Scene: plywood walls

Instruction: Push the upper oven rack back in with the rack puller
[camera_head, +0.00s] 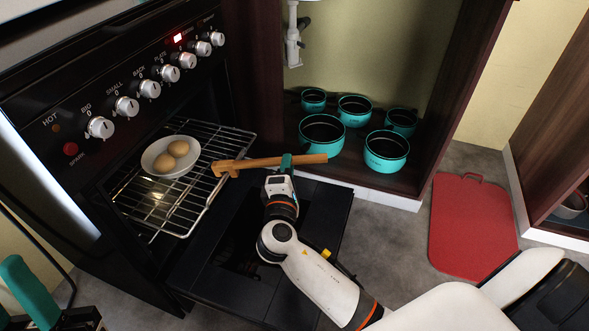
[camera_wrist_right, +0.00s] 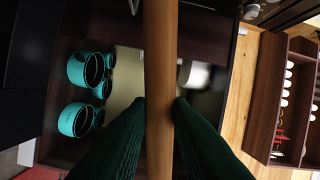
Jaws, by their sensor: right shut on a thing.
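The upper oven rack (camera_head: 208,199) is a wire rack standing part way out of the oven (camera_head: 140,205). A white bowl (camera_head: 150,152) with two eggs (camera_head: 171,157) sits on it. My right gripper (camera_head: 287,163) is shut on the wooden rack puller (camera_head: 250,164), held level above the open oven door (camera_head: 262,262). The puller's notched left end is at the rack's front edge; I cannot tell whether they touch. In the right wrist view the puller (camera_wrist_right: 160,70) stands between the green fingers (camera_wrist_right: 155,120). My left gripper (camera_head: 55,305) shows partly at the lower left corner, its fingertips unclear.
Several teal pots (camera_head: 322,133) stand in the open cabinet (camera_head: 367,186) right of the oven. A red cutting board (camera_head: 472,226) lies on the grey floor. Oven knobs (camera_head: 150,89) line the front panel above the rack. Bare floor (camera_head: 390,240) shows right of the door.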

